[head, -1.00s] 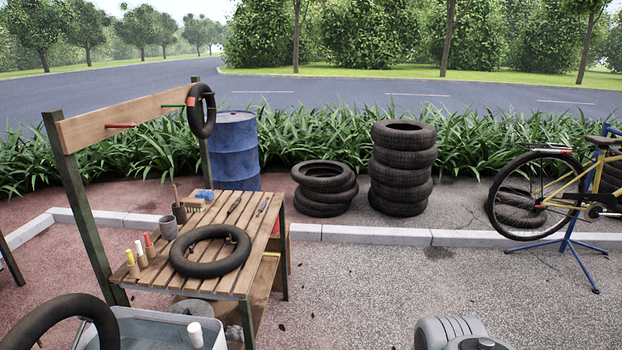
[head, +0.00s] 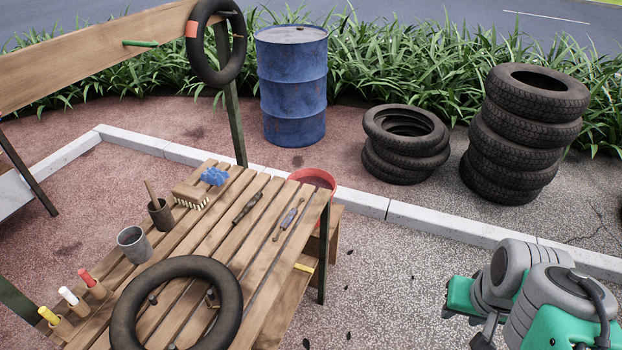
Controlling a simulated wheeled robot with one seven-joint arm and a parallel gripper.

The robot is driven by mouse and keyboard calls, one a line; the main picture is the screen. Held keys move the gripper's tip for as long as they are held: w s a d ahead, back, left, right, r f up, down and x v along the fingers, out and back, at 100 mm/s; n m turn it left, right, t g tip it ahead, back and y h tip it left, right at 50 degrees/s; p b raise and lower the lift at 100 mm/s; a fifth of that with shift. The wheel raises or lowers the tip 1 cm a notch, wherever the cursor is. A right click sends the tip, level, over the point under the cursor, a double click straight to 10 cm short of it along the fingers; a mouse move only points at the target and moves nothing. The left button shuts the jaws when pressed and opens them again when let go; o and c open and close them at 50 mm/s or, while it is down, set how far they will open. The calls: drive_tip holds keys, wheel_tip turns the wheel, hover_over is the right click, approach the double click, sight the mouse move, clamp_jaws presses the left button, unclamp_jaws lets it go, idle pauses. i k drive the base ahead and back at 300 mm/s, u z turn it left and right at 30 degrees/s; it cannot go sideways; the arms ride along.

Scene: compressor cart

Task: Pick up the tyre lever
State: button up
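Two slender tools lie side by side on the slatted wooden bench (head: 262,290) in the head view. One is a dark, nearly black tool (head: 247,207). The other, to its right, has a grey-blue middle and thin metal ends (head: 288,218). Either could be the tyre lever; I cannot tell which for sure. Both lie flat near the bench's far right part, with nothing on them. Only grey and green links of my arm show at the lower right, apart from the bench. My gripper's fingers are not in the picture.
A black inner tube (head: 127,312) lies on the bench's near part. A grey cup (head: 132,244), a brush (head: 190,195), a blue cloth (head: 214,176) and several coloured markers stand left. A red bucket (head: 318,178) is behind the bench's right corner. Tyre stacks (head: 520,135) stand beyond the kerb.

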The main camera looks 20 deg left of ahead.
sight(286, 223)
drive_tip(key=i, duration=3.15)
drive_tip(key=u, duration=5.25)
